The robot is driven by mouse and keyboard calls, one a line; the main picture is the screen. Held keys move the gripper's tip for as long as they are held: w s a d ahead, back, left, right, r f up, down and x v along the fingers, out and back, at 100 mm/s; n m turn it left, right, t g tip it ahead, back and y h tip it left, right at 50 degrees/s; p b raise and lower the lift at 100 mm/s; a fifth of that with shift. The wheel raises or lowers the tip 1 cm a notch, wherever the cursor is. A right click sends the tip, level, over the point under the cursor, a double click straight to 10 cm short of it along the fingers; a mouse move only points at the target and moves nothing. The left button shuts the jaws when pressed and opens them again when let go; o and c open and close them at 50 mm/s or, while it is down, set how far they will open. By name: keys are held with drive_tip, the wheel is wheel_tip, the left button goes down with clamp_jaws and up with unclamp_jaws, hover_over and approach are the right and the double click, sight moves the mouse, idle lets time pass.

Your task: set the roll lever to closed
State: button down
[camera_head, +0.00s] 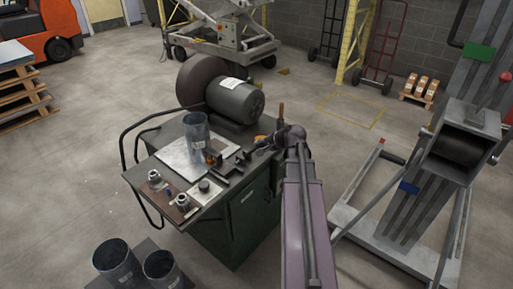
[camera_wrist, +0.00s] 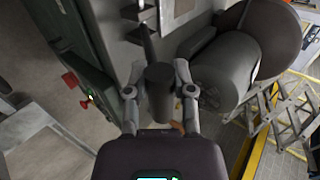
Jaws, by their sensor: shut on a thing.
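The roll lever shows in the wrist view as a dark cylindrical grip (camera_wrist: 159,84) on a thin stem that runs up toward the grey machine top. My gripper (camera_wrist: 160,92) has one finger on each side of this grip and is shut on it. In the head view my gripper (camera_head: 265,143) is at the right edge of the green bench (camera_head: 236,215), by the dark bar of the machine. My fingers and arm partly hide the lever there, and its set position cannot be read.
A motor (camera_head: 236,101) with a large dark disc stands at the back of the bench. A grey metal cylinder (camera_head: 196,132) stands on a plate. Two open cylinders (camera_head: 115,262) are at the lower left. A metal frame machine (camera_head: 465,145) stands at the right.

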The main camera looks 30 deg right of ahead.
drive_tip(key=shift+s+d+f, duration=0.1)
drive_tip(key=shift+s+d, duration=0.05)
drive_tip(key=shift+d, duration=0.05)
drive_tip(key=shift+c, duration=2.2)
unclamp_jaws()
drive_tip(key=shift+s+d, duration=0.15)
drive_tip(key=shift+w+a, duration=0.2)
drive_tip(key=shift+a, duration=0.2)
drive_tip(key=s+a+n+g+h+p, duration=0.1)
drive_tip(key=a+n, duration=0.4)
drive_tip(key=a, duration=0.5)
drive_tip(key=s+a+n+g+h+p, duration=0.1)
drive_tip(key=s+a+n+g+p, duration=0.2)
drive_tip(key=a, duration=0.7)
drive_tip(key=s+a+n+g+h+p, duration=0.1)
drive_tip(key=s+a+n+g, duration=0.4)
drive_tip(key=a, duration=0.5)
drive_tip(key=shift+s+a+f+n+g+p, duration=0.15)
drive_tip(key=shift+s+f+n+g+p, duration=0.3)
drive_tip(key=shift+s+n, duration=0.45)
